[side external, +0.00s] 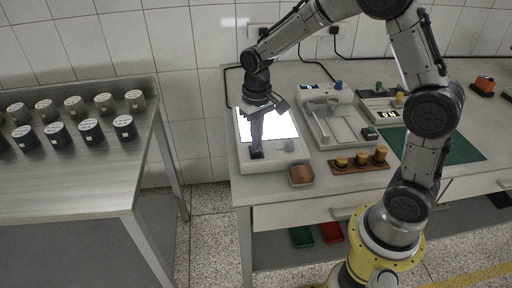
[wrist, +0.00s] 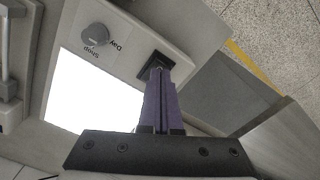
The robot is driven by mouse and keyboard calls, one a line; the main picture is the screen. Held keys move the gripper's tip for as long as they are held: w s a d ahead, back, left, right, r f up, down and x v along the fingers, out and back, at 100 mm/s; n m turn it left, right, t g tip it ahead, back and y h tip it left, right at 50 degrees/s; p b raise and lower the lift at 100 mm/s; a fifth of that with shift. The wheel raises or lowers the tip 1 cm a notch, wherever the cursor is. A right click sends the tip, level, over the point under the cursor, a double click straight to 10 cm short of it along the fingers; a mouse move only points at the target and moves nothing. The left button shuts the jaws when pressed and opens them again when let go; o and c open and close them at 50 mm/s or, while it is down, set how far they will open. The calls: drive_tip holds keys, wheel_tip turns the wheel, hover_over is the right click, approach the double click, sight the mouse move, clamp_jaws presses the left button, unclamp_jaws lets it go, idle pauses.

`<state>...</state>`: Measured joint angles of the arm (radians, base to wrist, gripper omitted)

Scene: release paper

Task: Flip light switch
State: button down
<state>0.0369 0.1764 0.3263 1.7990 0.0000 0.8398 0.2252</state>
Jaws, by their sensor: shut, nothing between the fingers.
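The light box (side external: 242,168) stands at the left end of the table, a pale case with a bright white lit panel (side external: 284,127). In the wrist view, the lit panel (wrist: 95,90) glows at left. A dark switch (side external: 257,154) sits at the case's front left corner and shows as a dark square (wrist: 153,64) in the wrist view. A grey knob (wrist: 95,35) lies beside it, near the labels "Day" and "Shop". My gripper (wrist: 160,72) has purple fingers, shut and empty, with the tips at the switch and partly covering it. I cannot tell whether they touch.
A brown block (side external: 301,175) lies at the table's front edge. A white device with a handle (side external: 332,120) stands to the right, with a wooden rack of brass weights (side external: 360,161) before it. Several dark cylinders (side external: 58,134) stand on the separate metal table at left.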

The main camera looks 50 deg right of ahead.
drive_tip(key=shift+f, duration=1.05)
idle(0.9)
drive_tip(key=shift+r, duration=3.65)
wheel_tip(320, 180, up, 6)
drive_tip(key=t, duration=0.2)
hover_over(257, 151)
drive_tip(key=s, duration=0.2)
drive_tip(key=s+a+r+t, duration=0.1)
drive_tip(key=s+r+t, duration=0.1)
drive_tip(key=s+r, duration=0.5)
drive_tip(key=s+f+n+t, duration=0.1)
drive_tip(key=s+f+n, duration=0.2)
drive_tip(key=s, duration=0.9)
drive_tip(key=shift+s+a+f+t, duration=0.15)
drive_tip(key=shift+s+f+t, duration=0.2)
drive_tip(key=shift+f, duration=0.6)
